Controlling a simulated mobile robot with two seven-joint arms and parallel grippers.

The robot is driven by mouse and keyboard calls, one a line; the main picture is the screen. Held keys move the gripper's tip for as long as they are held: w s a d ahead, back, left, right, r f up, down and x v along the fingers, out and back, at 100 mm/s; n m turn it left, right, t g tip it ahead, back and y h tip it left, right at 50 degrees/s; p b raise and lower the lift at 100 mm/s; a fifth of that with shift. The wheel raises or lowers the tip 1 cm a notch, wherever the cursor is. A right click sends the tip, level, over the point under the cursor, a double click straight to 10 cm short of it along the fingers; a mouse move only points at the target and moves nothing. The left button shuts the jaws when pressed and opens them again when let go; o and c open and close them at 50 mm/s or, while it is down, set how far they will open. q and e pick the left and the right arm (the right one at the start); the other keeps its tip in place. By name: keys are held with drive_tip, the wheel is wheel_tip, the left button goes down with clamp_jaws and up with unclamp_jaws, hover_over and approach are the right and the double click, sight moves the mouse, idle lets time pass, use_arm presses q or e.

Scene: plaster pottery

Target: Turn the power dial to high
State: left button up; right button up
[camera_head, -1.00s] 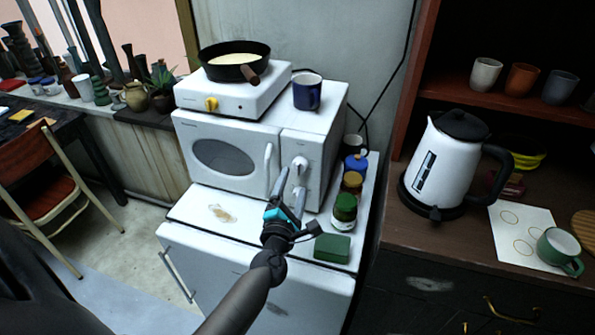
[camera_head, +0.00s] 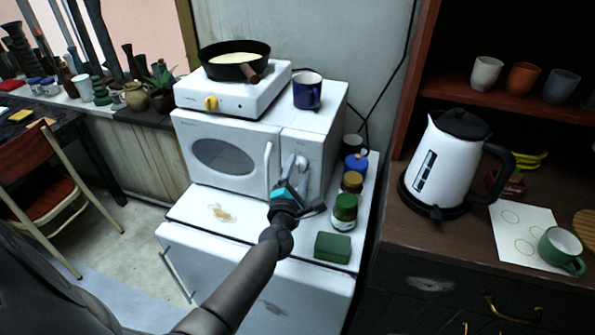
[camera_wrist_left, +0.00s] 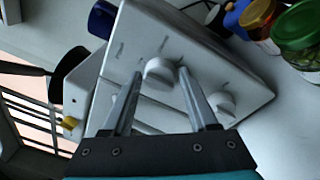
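The white microwave (camera_head: 220,150) stands on a low white cabinet, with its control panel at the right. In the left wrist view the panel (camera_wrist_left: 125,75) carries two round white dials. The upper dial (camera_wrist_left: 158,72) lies between my left fingertips. The lower dial (camera_wrist_left: 222,103) is free, to the right. The small print beside them is too blurred to read. My left gripper (camera_head: 296,166) is in front of the panel, its fingers apart on either side of the upper dial. I cannot tell whether they touch it. My right gripper is out of view.
A hot plate (camera_head: 235,95) with a pan (camera_head: 222,70) and a blue mug (camera_head: 307,93) stand on the microwave. A kettle (camera_head: 443,160) is farther right.

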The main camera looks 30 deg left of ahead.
use_arm(q)
clamp_jaws()
